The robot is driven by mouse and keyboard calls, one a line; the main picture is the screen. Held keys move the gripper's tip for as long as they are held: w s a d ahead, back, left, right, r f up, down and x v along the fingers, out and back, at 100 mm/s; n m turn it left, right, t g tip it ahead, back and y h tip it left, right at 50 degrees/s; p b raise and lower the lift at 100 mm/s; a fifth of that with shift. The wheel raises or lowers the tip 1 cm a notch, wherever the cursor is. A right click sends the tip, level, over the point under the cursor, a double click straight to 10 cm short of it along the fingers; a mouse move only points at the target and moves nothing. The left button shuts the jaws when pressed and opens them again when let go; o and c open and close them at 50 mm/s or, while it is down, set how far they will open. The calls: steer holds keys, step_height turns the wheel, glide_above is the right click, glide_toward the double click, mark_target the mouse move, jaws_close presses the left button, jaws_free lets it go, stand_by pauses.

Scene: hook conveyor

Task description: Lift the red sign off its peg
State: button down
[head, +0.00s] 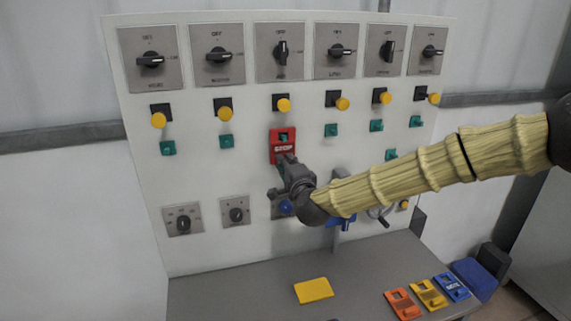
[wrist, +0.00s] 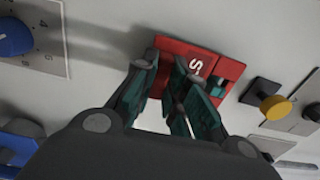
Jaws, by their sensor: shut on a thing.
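The red sign (head: 282,146) with white lettering hangs on the white panel, below a yellow knob in the middle column. A green peg shows through its upper part in the head view. My gripper (head: 286,162) is at the lower edge of the sign, with its fingers shut on it. In the wrist view the red sign (wrist: 200,65) lies between and beyond the fingertips of my gripper (wrist: 170,75). The fingers cover part of its face and lettering. I cannot tell whether the sign is clear of the panel surface.
The white panel (head: 225,170) carries rotary switches, yellow knobs and green pegs around the sign. A blue knob (head: 286,207) is just below my gripper. A yellow plate (head: 314,290) and orange, yellow and blue signs (head: 402,304) lie on the grey shelf (head: 240,290).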

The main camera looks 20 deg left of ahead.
steer(key=shift+b+v, duration=0.45)
steer(key=shift+v, duration=1.65)
steer(key=shift+s+d, duration=0.15)
steer(key=b+v, duration=0.1)
steer(key=v, duration=0.6)
steer(key=shift+s+d, duration=0.25)
steer(key=shift+s, duration=0.1)
